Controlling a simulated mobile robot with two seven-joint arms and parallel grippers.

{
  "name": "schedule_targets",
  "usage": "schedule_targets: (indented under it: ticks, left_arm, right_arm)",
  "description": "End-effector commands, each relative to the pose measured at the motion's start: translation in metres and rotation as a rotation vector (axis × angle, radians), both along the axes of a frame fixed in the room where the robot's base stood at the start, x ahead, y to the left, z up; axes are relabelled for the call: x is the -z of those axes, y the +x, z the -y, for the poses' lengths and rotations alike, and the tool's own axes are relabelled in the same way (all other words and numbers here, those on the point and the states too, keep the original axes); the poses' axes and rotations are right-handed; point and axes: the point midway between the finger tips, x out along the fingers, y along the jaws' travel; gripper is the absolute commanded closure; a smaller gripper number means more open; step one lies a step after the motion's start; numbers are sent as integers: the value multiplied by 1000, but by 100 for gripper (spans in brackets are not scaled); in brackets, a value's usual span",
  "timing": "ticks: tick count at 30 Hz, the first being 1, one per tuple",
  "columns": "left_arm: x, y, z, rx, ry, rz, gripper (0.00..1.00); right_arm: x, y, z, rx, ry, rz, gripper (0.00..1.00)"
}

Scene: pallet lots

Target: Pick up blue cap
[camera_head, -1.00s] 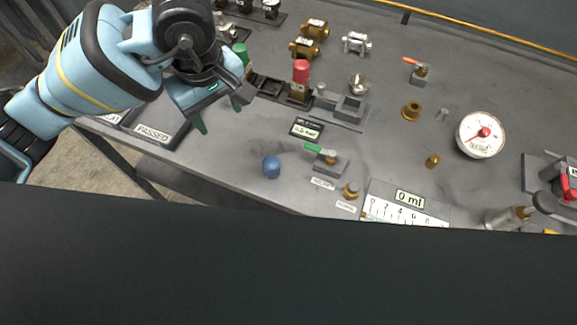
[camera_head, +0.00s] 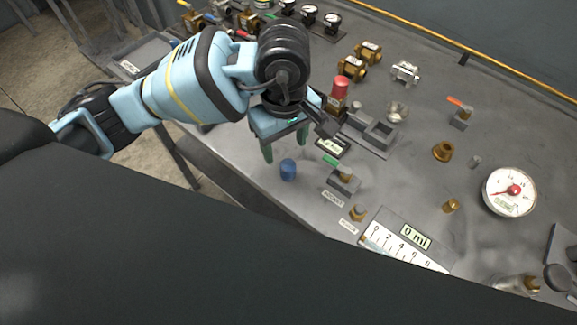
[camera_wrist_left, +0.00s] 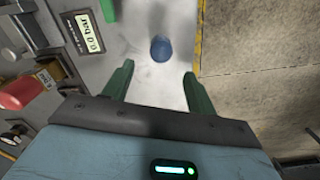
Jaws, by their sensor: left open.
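The blue cap (camera_head: 288,169) stands on the grey table near its front edge. It also shows in the left wrist view (camera_wrist_left: 160,49), ahead of the fingertips and between their lines. My left gripper (camera_head: 284,148) is open and empty, with its green fingers pointing down just behind and above the cap. In the left wrist view the two green fingers (camera_wrist_left: 159,72) are spread apart and do not touch the cap. My right gripper is not in view.
A green-handled valve (camera_head: 342,176) stands close to the right of the cap. A small display (camera_head: 331,146) and a red-topped fitting (camera_head: 339,92) are behind. A ruler plate (camera_head: 405,243) and a round gauge (camera_head: 510,192) lie right. The table's front edge is close by.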

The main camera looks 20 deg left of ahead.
Motion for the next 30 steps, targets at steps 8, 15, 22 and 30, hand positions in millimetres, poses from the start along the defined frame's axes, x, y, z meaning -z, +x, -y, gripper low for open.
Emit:
schedule_targets:
  ticks: [8,15,22,30]
  left_arm:
    - [14,-1,1,0,0,0,43]
    - [43,-8,9,1,0,-1,43]
    - [63,-7,8,0,1,-1,43]
    - [63,-6,8,1,-1,1,49]
  right_arm:
    - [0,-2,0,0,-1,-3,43]
    - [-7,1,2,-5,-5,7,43]
    - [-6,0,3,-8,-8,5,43]
    - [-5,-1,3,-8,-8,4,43]
